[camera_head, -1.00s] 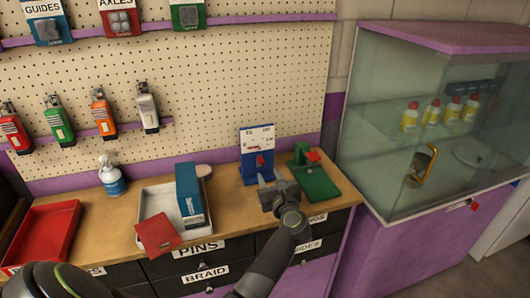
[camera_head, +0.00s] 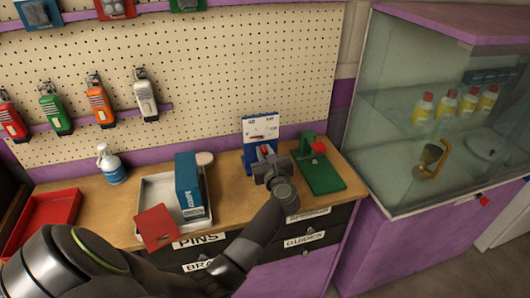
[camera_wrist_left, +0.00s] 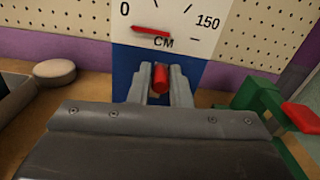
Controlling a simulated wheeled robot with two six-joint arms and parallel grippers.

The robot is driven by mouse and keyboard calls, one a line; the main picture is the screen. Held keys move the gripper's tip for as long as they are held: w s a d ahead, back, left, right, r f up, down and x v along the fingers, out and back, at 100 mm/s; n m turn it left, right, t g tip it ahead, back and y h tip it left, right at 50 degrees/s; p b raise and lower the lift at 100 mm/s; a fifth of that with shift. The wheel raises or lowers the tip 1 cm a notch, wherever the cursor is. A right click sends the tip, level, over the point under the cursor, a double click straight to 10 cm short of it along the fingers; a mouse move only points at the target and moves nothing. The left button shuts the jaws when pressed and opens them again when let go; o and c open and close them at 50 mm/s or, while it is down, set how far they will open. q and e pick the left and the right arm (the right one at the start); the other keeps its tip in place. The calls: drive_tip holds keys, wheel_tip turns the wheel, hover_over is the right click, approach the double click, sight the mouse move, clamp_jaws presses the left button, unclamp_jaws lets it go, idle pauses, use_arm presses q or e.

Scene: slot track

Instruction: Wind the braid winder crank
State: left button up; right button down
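The braid winder (camera_head: 249,158) is a blue stand with a white dial plate at the back of the bench. Its red needle (camera_wrist_left: 150,31) lies near the 0 end of the 0-to-150 CM scale. The red crank knob (camera_wrist_left: 160,78) points toward me, low on the stand. My left gripper (camera_head: 265,156) is right in front of the winder. In the left wrist view its two fingers (camera_wrist_left: 161,88) stand on either side of the knob, with little or no gap. Whether they press on it cannot be told. My right gripper is not in view.
A green stand with a red top (camera_head: 320,172) is close on the right. A grey tray (camera_head: 150,190) with a blue box (camera_head: 187,182), a red tray (camera_head: 45,215) and a spray bottle (camera_head: 111,166) stand left. A glass cabinet (camera_head: 375,130) is at the right.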

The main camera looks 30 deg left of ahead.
use_arm(q)
clamp_jaws()
drive_tip(key=shift+f+n+b, duration=0.15)
drive_tip(key=shift+n+b, duration=0.15)
drive_tip(key=shift+b, duration=0.3)
drive_tip(key=o, duration=0.5)
unclamp_jaws()
drive_tip(key=shift+o, duration=0.2)
